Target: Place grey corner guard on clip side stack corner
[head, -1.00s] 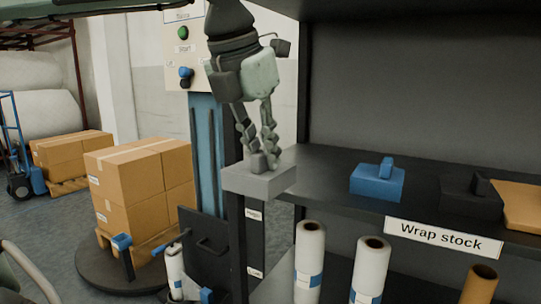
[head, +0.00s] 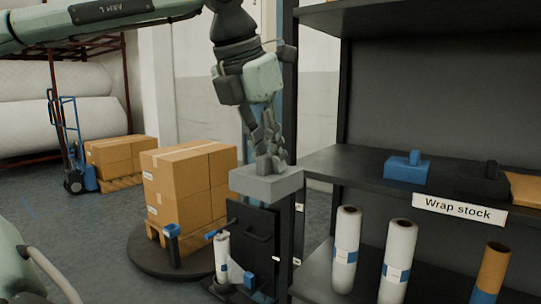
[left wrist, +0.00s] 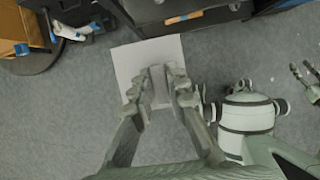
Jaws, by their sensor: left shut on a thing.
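The grey corner guard (head: 266,187) is a flat block with a raised grip on top. My left gripper (head: 270,164) is shut on that grip and holds the guard in the air, roughly level. In the left wrist view the guard (left wrist: 130,62) shows as a pale square beneath the fingers (left wrist: 160,88), with floor behind it. The stack of brown cartons (head: 180,195) stands left of the guard in the head view, clear of it. A blue clip (head: 172,230) on a dark post is in front of the stack. My right gripper (left wrist: 304,72) shows at the wrist view's right edge, fingers apart.
The stack is on a pallet on a dark round turntable (head: 150,262). The wrapping column with a film roll (head: 222,257) stands beside it. On the right, the shelf (head: 345,172) holds a blue guard (head: 407,169), a black guard and upright rolls. Open floor lies left.

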